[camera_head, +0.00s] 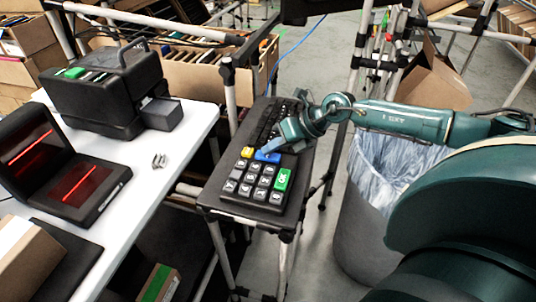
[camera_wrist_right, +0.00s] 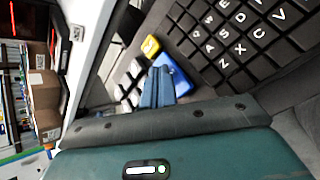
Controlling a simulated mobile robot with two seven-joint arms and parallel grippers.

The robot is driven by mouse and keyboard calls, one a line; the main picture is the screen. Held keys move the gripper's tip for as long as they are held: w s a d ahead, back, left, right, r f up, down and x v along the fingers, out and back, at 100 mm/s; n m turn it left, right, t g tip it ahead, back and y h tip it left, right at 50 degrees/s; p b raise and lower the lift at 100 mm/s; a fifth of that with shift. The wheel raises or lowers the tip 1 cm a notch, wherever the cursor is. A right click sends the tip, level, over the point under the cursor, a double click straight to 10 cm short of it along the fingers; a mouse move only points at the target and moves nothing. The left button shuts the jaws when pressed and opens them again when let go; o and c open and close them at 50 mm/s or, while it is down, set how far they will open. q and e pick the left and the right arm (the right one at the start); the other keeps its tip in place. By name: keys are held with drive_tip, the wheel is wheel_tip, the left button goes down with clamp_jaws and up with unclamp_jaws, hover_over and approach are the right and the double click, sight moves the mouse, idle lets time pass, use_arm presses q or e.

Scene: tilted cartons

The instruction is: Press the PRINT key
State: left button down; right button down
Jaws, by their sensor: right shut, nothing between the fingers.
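No PRINT label can be read on these keys. My right gripper (camera_head: 276,145) is shut and empty, its tips at the far end of the keypad, by the blue key. In the right wrist view the shut fingertips (camera_wrist_right: 157,72) overlap the blue key (camera_wrist_right: 174,74), with the yellow key (camera_wrist_right: 150,46) beside it. I cannot tell whether they touch. My left gripper is not in view.
A black letter keyboard (camera_wrist_right: 235,40) lies right behind the keypad. A black printer-like device (camera_head: 100,95) and a red-lit scanner (camera_head: 65,170) stand on the white table (camera_head: 185,140) at left. A lined bin (camera_head: 365,225) stands to the right.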

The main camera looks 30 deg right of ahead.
sight(273, 156)
drive_tip(key=shift+f, duration=0.3)
idle(0.4)
drive_tip(key=shift+r, duration=0.1)
drive_tip(key=shift+r+p, duration=0.55)
drive_tip(key=shift+r, duration=0.2)
wheel_tip(273, 156, up, 5)
drive_tip(key=p, duration=0.4)
idle(0.6)
